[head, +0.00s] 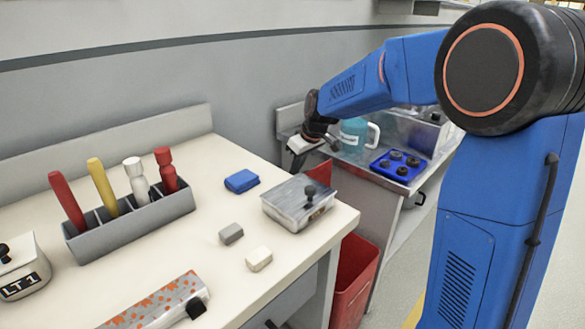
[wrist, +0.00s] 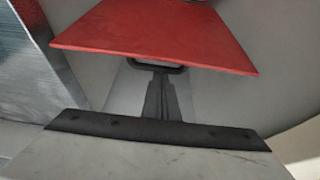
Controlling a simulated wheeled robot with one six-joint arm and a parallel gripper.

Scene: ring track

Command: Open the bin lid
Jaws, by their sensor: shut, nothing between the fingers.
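A red bin (head: 358,262) stands low in the gap between the two benches in the head view. The bench corner hides part of it. My gripper (head: 299,156) is well above the bin, over the gap at the far end of the benches. A small red piece (head: 332,141) shows beside it. In the wrist view, my gripper's fingers (wrist: 160,74) are together and empty, and a flat red panel (wrist: 155,38) spans the top of the picture just beyond them. I cannot tell whether the panel is the bin's lid or whether they touch.
The near bench (head: 235,275) holds a grey rack (head: 130,225) of tools, a metal box (head: 298,203), a blue block (head: 241,181) and small blocks. The far bench carries a blue tray (head: 398,166) and a teal jug (head: 353,134). Floor is clear at right.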

